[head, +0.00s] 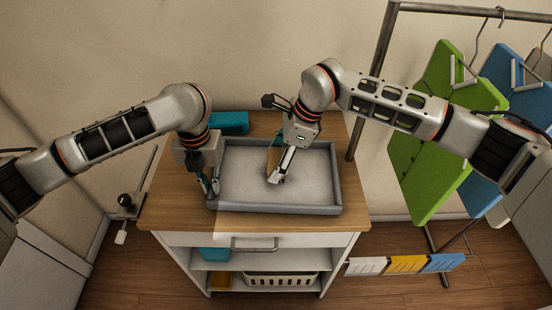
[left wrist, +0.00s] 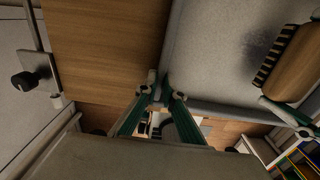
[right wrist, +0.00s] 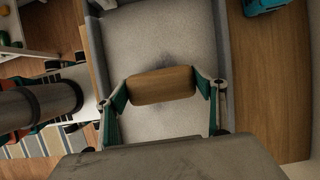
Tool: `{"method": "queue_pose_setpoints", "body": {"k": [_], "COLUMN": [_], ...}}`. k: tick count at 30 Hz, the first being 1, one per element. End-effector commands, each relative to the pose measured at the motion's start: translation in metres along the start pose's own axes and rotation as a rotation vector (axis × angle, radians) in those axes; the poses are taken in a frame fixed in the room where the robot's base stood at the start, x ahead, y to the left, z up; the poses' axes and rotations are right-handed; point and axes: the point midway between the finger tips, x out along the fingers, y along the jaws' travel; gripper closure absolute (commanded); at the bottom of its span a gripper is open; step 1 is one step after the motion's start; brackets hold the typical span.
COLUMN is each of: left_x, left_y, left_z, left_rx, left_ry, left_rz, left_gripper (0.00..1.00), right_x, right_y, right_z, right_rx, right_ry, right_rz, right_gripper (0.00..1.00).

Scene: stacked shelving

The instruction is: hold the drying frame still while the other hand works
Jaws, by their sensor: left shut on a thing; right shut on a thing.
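The drying frame (head: 280,209) is a shallow grey frame with a pale speckled surface, lying flat on the wooden cabinet top. My left gripper (head: 212,190) is shut on its left rim near the front corner; the rim (left wrist: 216,106) shows running from the fingers in the left wrist view. My right gripper (head: 277,174) is shut on a brush over the frame's middle. The brush (right wrist: 160,86) has a wooden back; its dark bristles show in the left wrist view (left wrist: 295,65). A darker patch marks the surface beside the brush. I cannot tell whether the bristles touch it.
A teal object (head: 229,122) lies behind the frame on the cabinet top (head: 165,200). Shelves below hold a pale basket (head: 281,279). A metal rack (head: 378,75) with hanging green (head: 425,160) and blue panels stands at the right. Bare wood lies left of the frame.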

Motion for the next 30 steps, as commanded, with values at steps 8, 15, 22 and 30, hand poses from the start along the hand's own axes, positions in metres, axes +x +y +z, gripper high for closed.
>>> {"method": "queue_pose_setpoints", "body": {"k": [8, 15, 22, 30], "left_x": [0.000, 0.000, 0.000, 0.000], "left_y": [0.000, 0.000, 0.000, 0.000], "left_z": [0.000, 0.000, 0.000, 0.000], "left_rx": [0.000, 0.000, 0.000, 0.000], "left_ry": [-0.001, -0.001, -0.001, -0.001], "left_rz": [0.000, 0.000, 0.000, 0.000], "left_gripper": [1.00, 1.00, 1.00, 1.00], "right_x": [0.000, -0.001, -0.004, -0.009], "right_y": [0.000, 0.000, -0.001, 0.000], "right_z": [0.000, 0.000, -0.010, -0.021], "right_rx": [0.000, 0.000, 0.001, 0.000], "right_ry": [0.000, 0.000, 0.000, -0.001], "right_rz": [0.000, 0.000, -0.002, -0.001], "right_gripper": [0.48, 0.48, 0.48, 0.48]}}
